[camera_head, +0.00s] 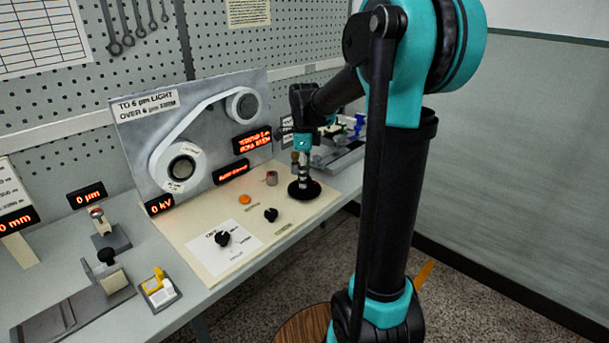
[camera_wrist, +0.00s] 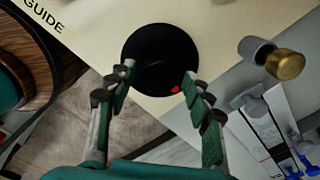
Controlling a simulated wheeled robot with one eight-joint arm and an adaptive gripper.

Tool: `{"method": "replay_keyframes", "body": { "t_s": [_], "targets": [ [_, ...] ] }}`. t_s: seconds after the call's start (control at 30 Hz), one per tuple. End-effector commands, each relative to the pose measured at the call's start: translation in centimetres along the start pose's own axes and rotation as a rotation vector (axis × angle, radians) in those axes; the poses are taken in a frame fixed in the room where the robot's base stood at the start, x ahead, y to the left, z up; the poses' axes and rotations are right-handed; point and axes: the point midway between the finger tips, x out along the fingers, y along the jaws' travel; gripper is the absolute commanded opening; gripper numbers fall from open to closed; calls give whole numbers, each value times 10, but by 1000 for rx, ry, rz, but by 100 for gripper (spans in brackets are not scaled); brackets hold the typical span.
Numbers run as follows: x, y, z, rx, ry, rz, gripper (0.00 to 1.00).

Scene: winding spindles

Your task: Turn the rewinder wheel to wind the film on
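The black round wheel (camera_head: 304,190) lies flat at the right end of the cream panel. It also shows in the wrist view (camera_wrist: 160,50), with a small red mark near its lower right edge. My gripper (camera_head: 302,168) is right above the wheel and points down. In the wrist view its two fingers (camera_wrist: 159,74) are spread apart, one at each side of the wheel's near edge. I cannot tell whether they touch it. A pale film band runs between a large lower reel (camera_head: 181,167) and a smaller upper reel (camera_head: 242,105) on the upright grey plate.
Black knobs (camera_head: 271,214), an orange button (camera_head: 245,199) and a small metal post (camera_head: 271,178) stand on the cream panel left of the wheel. In the wrist view a brass-ended post (camera_wrist: 285,64) stands right of the wheel. Blue-handled items (camera_wrist: 305,160) lie further right.

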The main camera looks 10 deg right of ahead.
Motion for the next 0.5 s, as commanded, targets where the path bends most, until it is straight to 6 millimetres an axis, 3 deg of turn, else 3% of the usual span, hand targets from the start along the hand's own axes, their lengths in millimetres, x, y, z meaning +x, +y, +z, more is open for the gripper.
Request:
{"method": "replay_keyframes", "body": {
  "t_s": [0.33, 0.5],
  "targets": [
    [-1, 0, 0, 0, 0, 1, 58],
    [-17, 0, 0, 0, 0, 1, 58]
  ]
}}
